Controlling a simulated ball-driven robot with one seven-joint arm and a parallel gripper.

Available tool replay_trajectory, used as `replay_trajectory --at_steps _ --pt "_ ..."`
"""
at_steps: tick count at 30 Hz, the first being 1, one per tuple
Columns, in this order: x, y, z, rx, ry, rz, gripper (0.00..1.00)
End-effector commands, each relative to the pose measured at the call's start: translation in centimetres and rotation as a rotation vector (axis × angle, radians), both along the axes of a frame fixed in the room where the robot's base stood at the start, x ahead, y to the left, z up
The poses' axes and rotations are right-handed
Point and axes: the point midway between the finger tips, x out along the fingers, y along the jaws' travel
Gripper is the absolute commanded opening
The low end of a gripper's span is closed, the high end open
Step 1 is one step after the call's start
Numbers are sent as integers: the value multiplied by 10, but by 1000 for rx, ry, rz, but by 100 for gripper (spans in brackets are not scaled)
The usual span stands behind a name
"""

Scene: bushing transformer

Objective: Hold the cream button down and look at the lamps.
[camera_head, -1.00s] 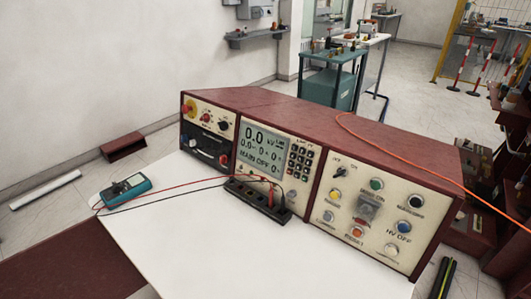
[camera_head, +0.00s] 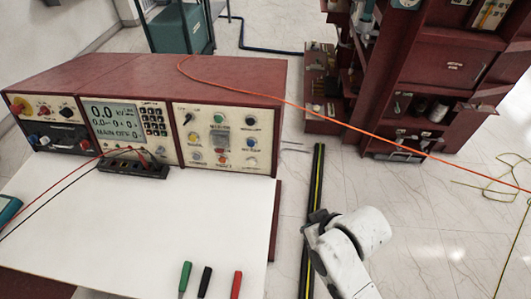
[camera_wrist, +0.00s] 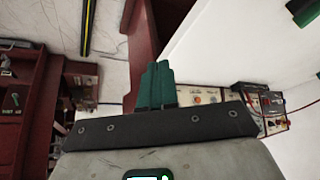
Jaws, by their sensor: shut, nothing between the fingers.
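The red control desk (camera_head: 240,75) stands on the white table in the head view. Its right panel (camera_head: 207,130) carries a green button (camera_head: 218,118), a dark one (camera_head: 250,120), a yellow one (camera_head: 193,137), a blue one (camera_head: 250,141) and an orange-red one (camera_head: 222,160). Two pale round buttons sit in the bottom row; I cannot tell which is cream, nor whether any lamp is lit. In the wrist view my gripper (camera_wrist: 157,68) has its green fingers shut together, empty. The panel (camera_wrist: 213,97) shows beyond them, apart from the fingertips.
The white tabletop (camera_head: 130,230) is mostly clear. Green, black and red handles (camera_head: 206,280) lie at its front edge. A black-yellow strip (camera_head: 313,215) lies on the floor beside my arm. An orange cable (camera_head: 330,118) crosses from the desk. Red shelving (camera_head: 425,75) stands at the right.

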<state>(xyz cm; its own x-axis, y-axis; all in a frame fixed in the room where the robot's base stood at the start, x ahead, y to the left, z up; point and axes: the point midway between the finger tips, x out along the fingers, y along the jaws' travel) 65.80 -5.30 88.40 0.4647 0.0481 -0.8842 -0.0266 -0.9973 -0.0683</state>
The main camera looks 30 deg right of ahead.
Motion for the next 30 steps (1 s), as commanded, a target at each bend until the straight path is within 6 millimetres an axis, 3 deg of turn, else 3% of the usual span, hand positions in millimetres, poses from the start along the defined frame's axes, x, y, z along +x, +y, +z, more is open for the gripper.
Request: replay_trajectory --at_steps 1,3,9,15,21,30 --pt "23 8 17 29 -58 -5 0" --pt "50 19 17 76 -131 -19 0" --pt "111 46 -2 229 -302 -85 0" --pt "157 67 -25 395 -448 -176 0" --pt "187 77 -40 539 -569 -276 0" --pt "202 78 -48 632 -653 -348 0"
